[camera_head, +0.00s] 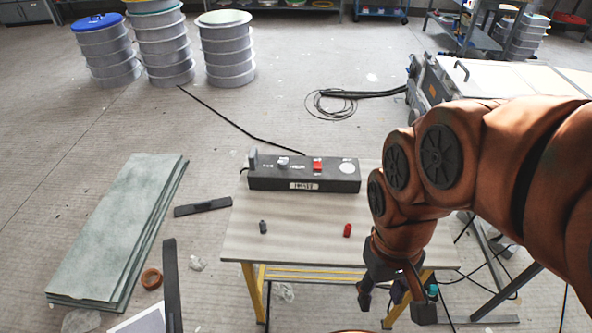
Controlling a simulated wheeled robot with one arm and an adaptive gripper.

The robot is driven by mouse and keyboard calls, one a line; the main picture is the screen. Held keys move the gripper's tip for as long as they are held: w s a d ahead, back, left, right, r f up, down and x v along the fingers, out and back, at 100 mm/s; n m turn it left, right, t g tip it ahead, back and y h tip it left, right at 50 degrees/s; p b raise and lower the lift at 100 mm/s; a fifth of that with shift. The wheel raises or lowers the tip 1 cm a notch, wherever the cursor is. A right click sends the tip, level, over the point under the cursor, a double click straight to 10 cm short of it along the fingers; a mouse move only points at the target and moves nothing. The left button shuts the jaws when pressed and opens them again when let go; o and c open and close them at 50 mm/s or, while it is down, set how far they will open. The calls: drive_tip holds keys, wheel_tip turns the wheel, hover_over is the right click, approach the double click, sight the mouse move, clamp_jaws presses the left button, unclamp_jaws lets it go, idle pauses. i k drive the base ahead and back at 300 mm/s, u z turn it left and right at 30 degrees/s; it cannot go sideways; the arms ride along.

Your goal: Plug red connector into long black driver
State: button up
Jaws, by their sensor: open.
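The red connector (347,230) lies on the front right part of the small table's top, near its front edge. The long black driver (304,175) is a dark box along the back of the table, with a small red part (317,165), a white round spot and a label on it. My gripper (376,306) hangs at the right front of the table, in front of its edge and to the right of the red connector. It is open, and I see nothing between its fingers. The fingertips are small and dark in this view.
A small dark connector (263,227) lies on the table (240,210) at the left. The middle of the tabletop is clear. Green-grey boards (120,225) and dark strips lie on the floor to the left. Drums (228,50) stand behind, and a cable runs to the table's back.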

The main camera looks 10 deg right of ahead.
sight(338, 175)
drive_tip(key=z, duration=1)
drive_tip(key=i, duration=0.1)
drive_tip(key=u, duration=2.05)
drive_tip(key=k, duration=0.6)
drive_tip(key=z, duration=0.25)
